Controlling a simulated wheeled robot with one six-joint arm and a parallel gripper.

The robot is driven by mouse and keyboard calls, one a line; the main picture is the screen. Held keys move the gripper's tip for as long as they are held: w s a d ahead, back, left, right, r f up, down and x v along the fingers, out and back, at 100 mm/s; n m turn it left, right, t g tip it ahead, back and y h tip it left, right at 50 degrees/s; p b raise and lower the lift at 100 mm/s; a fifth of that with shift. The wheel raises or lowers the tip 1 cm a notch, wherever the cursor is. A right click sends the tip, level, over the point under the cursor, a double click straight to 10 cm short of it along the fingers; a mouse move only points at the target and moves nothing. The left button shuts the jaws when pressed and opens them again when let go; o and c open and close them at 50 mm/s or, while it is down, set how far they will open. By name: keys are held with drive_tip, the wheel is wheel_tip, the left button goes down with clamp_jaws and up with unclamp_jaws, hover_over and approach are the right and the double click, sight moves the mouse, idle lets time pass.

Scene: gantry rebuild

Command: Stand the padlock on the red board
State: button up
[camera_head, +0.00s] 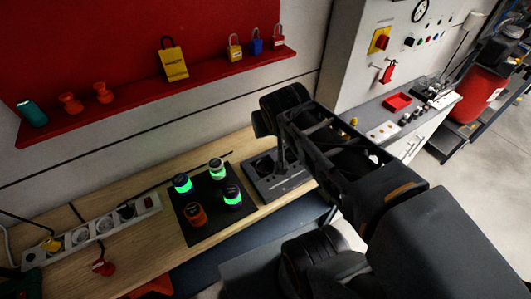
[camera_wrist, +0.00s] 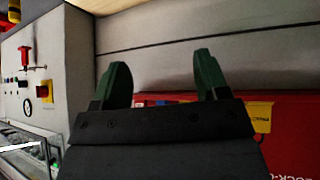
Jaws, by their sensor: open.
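The red board (camera_head: 100,50) is on the wall at upper left, with a red ledge (camera_head: 150,107) along its bottom. A yellow padlock (camera_head: 234,50), a blue padlock (camera_head: 257,46) and a red padlock (camera_head: 279,42) stand in a row at the ledge's right end. Which padlock the task means is unclear. The wrist view is upside down and shows the red board (camera_wrist: 290,140) low in the picture. My gripper (camera_wrist: 160,78) is open, with green fingers apart and nothing seen between them. Its fingers are hidden in the head view.
The bench below holds a black mat (camera_head: 211,228) with several small canisters and a white power strip (camera_head: 95,230). A control panel (camera_head: 355,60) with a hanging red item (camera_head: 388,72) stands right.

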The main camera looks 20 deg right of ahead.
drive_tip(key=s+a+f+n+g+y, duration=0.1)
drive_tip(key=s+a+f+g+y, duration=0.1)
drive_tip(key=s+a+f, duration=0.1)
drive_tip(key=shift+s+a+f+g, duration=0.15)
drive_tip(key=shift+s+a+g, duration=0.3)
drive_tip(key=shift+s, duration=0.75)
drive_tip(key=shift+a, duration=0.1)
